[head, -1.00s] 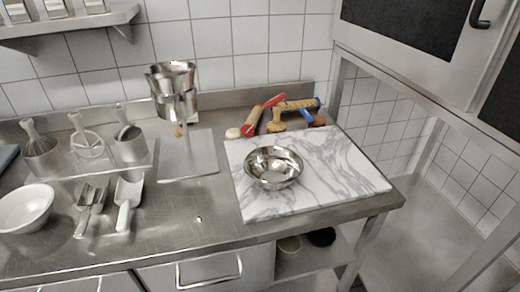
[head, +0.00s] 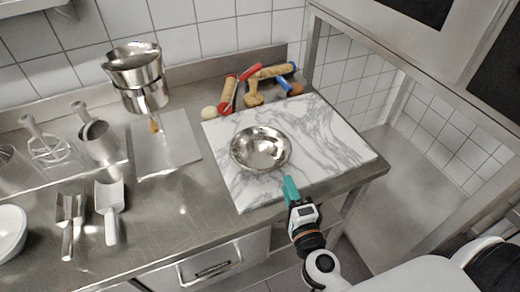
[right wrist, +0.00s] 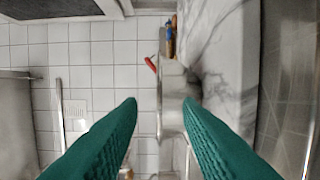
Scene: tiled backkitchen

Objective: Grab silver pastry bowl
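The silver pastry bowl (head: 261,149) stands upright and empty on the left part of the white marble slab (head: 335,150) in the head view. My right gripper (head: 290,190), with green fingers, is at the slab's front edge, in front of and slightly right of the bowl, apart from it. In the right wrist view the two green fingers of my right gripper (right wrist: 160,102) are spread wide with nothing between them. A shiny metal shape, likely the bowl (right wrist: 176,90), shows beyond the fingertips beside the slab. My left gripper is not in view.
Rolling pins (head: 228,95) and other wooden tools lie behind the slab. A stack of metal vessels (head: 137,75) stands at the back left. Metal scoops (head: 110,205) and a white bowl (head: 10,232) are at left. The slab's right part is clear.

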